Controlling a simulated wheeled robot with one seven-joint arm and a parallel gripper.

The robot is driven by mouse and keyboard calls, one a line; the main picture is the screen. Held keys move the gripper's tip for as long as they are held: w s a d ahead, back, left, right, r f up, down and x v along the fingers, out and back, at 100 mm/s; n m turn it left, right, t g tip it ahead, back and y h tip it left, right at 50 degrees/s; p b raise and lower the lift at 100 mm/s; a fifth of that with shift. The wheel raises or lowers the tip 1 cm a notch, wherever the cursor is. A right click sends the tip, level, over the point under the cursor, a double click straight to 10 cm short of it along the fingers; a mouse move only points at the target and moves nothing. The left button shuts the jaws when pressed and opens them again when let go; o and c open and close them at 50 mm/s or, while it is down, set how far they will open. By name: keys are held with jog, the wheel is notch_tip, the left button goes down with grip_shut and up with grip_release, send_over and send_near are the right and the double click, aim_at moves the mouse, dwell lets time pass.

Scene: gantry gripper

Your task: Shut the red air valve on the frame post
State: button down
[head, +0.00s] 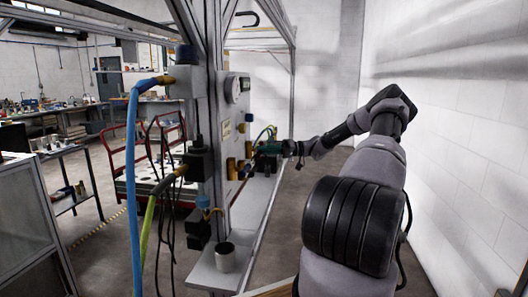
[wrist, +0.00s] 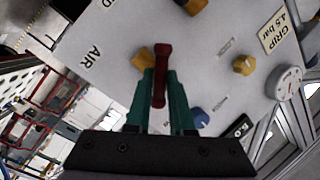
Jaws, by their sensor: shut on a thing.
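The red air valve handle (wrist: 162,66) sits on the grey panel in the wrist view, beside a brass fitting (wrist: 141,58) and near the printed word AIR. The handle runs nearly up and down in the picture. The green fingers of my gripper (wrist: 160,88) are on either side of the handle and shut on it. In the head view my gripper (head: 268,150) is at the panel on the frame post, with its arm reaching in from the right. The handle is too small and covered to make out there. The lower end of the handle is partly hidden between the fingers.
The panel also carries a round gauge (wrist: 289,82), a yellow knob (wrist: 244,64) and a blue knob (wrist: 199,117) close to my gripper. A metal cup (head: 225,257) stands on the shelf below. Blue hose (head: 133,180) hangs left of the post.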

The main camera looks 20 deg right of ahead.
jog(key=shift+f+m+t+y, duration=0.15)
jog(key=shift+m+t+y, duration=0.3)
jog(key=shift+m, duration=1.6)
jog(key=shift+f+m+t+y, duration=0.1)
jog(key=shift+m+t+y, duration=0.35)
jog(key=shift+m, duration=1.6)
jog(key=c, duration=0.8)
grip_release()
jog(key=v, duration=1.1)
